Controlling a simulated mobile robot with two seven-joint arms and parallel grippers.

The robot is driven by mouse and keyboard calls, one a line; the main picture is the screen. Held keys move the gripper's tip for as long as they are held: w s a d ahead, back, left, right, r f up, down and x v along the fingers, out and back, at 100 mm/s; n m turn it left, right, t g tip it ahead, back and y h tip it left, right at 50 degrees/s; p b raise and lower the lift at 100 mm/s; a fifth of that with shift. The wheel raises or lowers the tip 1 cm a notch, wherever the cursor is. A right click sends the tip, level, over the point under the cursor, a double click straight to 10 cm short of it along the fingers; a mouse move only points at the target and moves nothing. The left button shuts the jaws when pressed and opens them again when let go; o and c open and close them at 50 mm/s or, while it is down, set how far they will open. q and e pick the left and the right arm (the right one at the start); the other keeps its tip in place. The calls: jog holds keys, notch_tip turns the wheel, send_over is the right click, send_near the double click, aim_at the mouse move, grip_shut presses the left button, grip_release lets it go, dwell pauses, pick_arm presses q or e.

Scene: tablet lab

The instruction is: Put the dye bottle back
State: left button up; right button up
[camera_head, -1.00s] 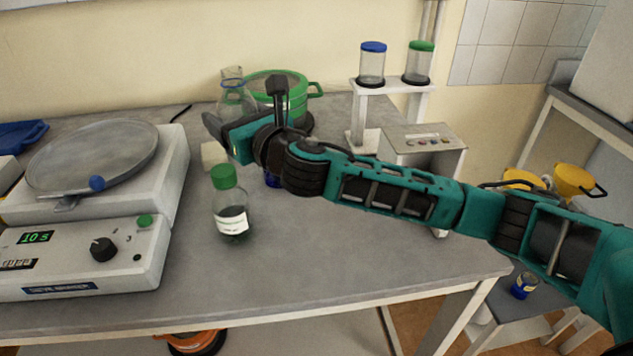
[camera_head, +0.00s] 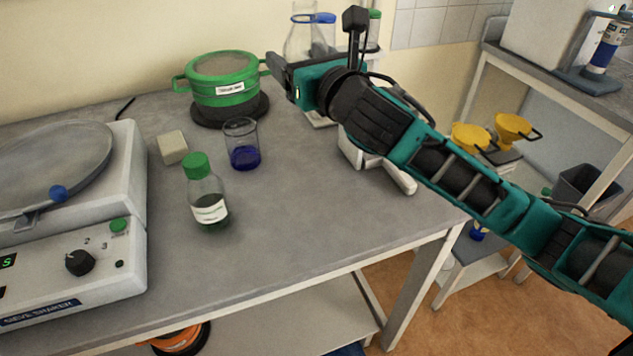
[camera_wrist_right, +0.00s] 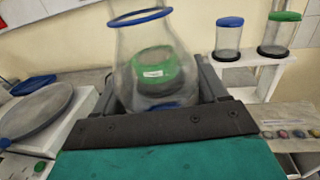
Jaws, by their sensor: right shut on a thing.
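A bottle with a green cap and white label (camera_head: 208,197) stands upright on the grey bench, with dark green contents; I cannot tell if it is the dye bottle. A glass beaker (camera_head: 242,150) with blue-purple liquid stands behind it to the right. My right gripper (camera_head: 283,76) is shut on a clear glass flask (camera_wrist_right: 140,45) with a blue rim, which looks upright and raised. In the head view the flask (camera_head: 298,40) is partly hidden by the gripper and overlaps the jars behind. My left gripper is not in view.
A green pot (camera_head: 225,88) sits on a dark plate beside a pale block (camera_head: 173,147). The sieve shaker (camera_head: 100,265) fills the bench's left. Two lidded jars (camera_wrist_right: 228,40) stand on a white stand at the back right. The bench front is clear.

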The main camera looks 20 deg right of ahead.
jog(key=shift+f+b, duration=2.5)
jog(key=shift+f, duration=7.4)
jog(key=shift+f, duration=0.2)
jog(key=o, duration=1.3)
